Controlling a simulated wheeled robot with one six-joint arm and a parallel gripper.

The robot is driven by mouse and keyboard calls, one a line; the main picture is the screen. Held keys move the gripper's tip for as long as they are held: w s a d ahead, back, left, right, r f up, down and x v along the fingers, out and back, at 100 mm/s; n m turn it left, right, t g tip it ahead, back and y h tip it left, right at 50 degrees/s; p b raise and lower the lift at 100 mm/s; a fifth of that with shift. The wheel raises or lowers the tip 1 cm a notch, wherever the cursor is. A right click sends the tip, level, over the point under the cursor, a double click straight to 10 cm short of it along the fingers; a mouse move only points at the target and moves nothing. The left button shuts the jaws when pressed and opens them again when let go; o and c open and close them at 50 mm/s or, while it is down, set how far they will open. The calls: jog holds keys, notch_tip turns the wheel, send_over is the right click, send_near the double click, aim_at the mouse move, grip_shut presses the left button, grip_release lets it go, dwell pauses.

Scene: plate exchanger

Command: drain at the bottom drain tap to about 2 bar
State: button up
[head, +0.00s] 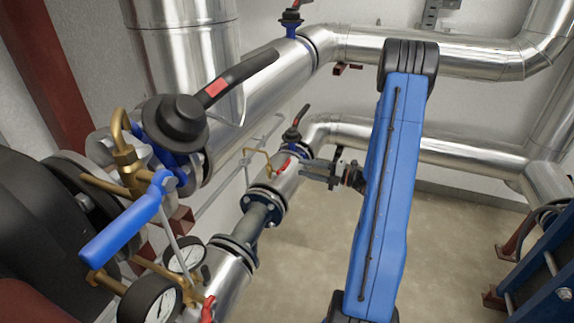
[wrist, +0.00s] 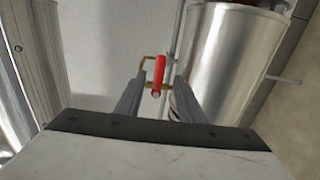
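A small brass tap with a red lever (head: 285,166) sits on the lower silver pipe in the head view. In the wrist view the red lever (wrist: 159,72) stands upright in front of a bent brass tube (wrist: 144,68). My gripper (head: 308,168) is beside the tap, on its right in the head view. In the wrist view my gripper (wrist: 156,98) is open, with the lever between the fingertips or just beyond them; contact cannot be told. Two round gauges, one (head: 151,300) nearer and one (head: 184,257) behind, show at lower left; their readings are not legible.
A blue lever (head: 125,222) and a black-handled valve (head: 180,120) stand at left. Large silver pipes (head: 430,52) run along the wall. A blue frame (head: 545,285) stands at right. The floor (head: 300,255) between is clear.

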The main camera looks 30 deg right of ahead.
aim_at(289, 164)
jog(key=x, duration=0.8)
jog(key=shift+w+a, duration=0.1)
jog(key=shift+a, duration=0.05)
grip_shut()
